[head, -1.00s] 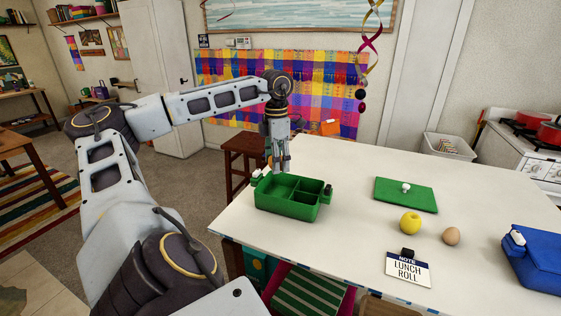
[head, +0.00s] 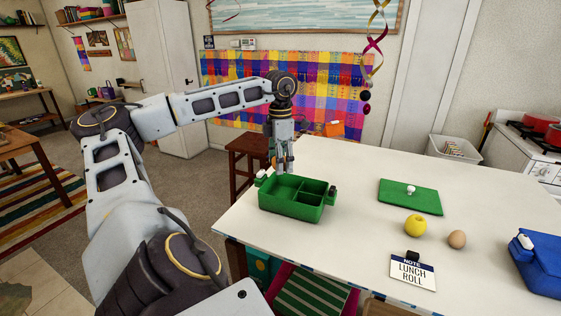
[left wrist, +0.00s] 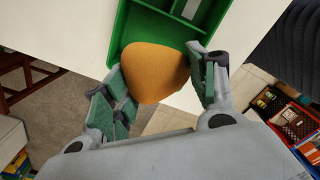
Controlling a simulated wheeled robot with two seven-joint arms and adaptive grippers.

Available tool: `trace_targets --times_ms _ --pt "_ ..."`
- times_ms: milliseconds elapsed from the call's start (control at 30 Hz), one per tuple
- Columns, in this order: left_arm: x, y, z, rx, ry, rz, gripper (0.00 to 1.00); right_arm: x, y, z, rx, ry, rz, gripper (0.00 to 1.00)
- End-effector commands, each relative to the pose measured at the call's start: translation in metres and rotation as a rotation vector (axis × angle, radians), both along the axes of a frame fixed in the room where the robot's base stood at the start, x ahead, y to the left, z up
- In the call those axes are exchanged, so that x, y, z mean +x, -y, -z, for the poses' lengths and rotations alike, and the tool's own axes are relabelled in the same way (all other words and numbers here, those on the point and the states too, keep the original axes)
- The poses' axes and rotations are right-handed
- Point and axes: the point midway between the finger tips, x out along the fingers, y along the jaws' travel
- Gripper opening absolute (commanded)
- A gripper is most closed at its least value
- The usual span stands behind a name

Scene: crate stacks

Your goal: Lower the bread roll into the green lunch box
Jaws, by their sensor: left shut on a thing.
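The green lunch box (head: 291,213) stands open at the table's left end, with one large compartment on the left and smaller ones on the right. The compartments that show in the head view look empty. My left gripper (head: 281,168) points down at the box's far edge. In the left wrist view the orange-brown bread roll (left wrist: 155,72) is between the fingers, with the green box (left wrist: 124,28) behind it, partly covered. I cannot make out the roll in the head view, nor how high it is held. My right gripper is not in view.
A green lid (head: 425,202) with a white knob lies on the white table (head: 345,190). A yellow apple (head: 415,225), a brown egg (head: 457,239) and a note card (head: 412,272) reading "Lunch roll" are nearer. A blue lunch box (head: 537,266) is at right.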

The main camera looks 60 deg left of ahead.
Motion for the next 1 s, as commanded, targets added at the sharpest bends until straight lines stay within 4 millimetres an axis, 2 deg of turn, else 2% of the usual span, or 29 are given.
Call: trace_targets --times_ms 1000 --pt "0.000 0.000 0.031 0.000 -0.001 0.000 0.34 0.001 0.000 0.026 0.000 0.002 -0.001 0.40"
